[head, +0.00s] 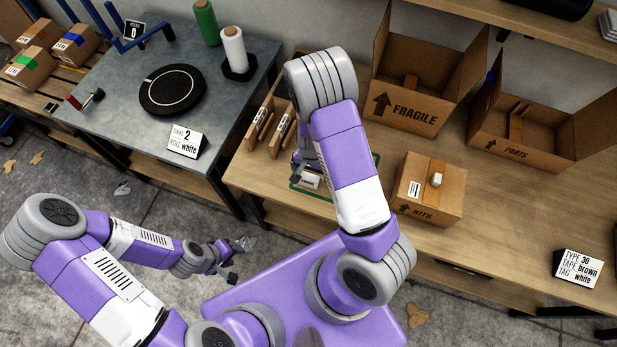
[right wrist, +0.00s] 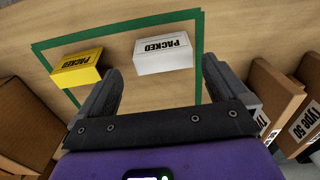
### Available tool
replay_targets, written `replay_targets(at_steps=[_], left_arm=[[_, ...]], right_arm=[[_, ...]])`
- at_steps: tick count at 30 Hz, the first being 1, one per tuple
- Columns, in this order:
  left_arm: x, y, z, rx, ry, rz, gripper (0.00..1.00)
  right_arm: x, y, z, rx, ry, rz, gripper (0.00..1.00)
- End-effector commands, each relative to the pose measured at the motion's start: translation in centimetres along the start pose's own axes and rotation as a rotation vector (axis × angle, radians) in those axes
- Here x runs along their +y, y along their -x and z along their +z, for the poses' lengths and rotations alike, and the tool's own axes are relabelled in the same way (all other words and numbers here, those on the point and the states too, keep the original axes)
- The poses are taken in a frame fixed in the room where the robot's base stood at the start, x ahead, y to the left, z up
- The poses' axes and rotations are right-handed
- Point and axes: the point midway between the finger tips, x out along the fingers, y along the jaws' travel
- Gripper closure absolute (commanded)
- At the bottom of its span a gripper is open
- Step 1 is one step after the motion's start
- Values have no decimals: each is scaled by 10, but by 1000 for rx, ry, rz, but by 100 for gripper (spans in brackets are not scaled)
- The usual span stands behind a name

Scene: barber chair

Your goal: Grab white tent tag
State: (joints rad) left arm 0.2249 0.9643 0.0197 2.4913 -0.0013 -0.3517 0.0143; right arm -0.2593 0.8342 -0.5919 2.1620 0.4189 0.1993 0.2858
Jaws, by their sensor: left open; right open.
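The white tent tag (right wrist: 164,56), printed PACKED, stands on the wooden table in the right wrist view. My right gripper (right wrist: 161,75) is open and empty, its two fingers pointing towards the tag with one on each side of it in the picture. Whether the fingertips reach down to the tag's height I cannot tell. A yellow tent tag (right wrist: 77,66), also printed PACKED, stands to the left, outside the fingers. In the head view the white tag (head: 309,180) shows partly beside my right arm. My left gripper (head: 238,260) is open and empty, low over the floor.
Green tape (right wrist: 120,27) outlines the area around the tags. Brown cartons flank it in the right wrist view. In the head view, a closed box (head: 440,205) stands right of my arm, with open FRAGILE (head: 412,112) and PARTS boxes (head: 495,147) behind.

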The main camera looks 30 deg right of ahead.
Motion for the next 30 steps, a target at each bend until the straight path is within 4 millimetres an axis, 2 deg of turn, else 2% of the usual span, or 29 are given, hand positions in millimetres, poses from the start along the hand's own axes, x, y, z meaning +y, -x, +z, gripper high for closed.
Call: replay_targets(at_steps=[9, 17, 26, 27, 30], left_arm=[[-5, -14, -1, 1, 0, 0, 57], [-5, -13, -1, 1, 0, 0, 57], [-5, -13, -1, 1, 0, 0, 57], [-5, -13, -1, 1, 0, 0, 57], [-5, -13, -1, 1, 0, 0, 57]], right_arm=[[-3, -46, 4, 1, 1, 1, 0], [-4, -47, 4, 3, 3, -1, 2], [-4, -47, 4, 3, 3, -1, 48], [-4, -47, 4, 3, 3, -1, 50], [-4, -46, 4, 3, 3, -1, 50]])
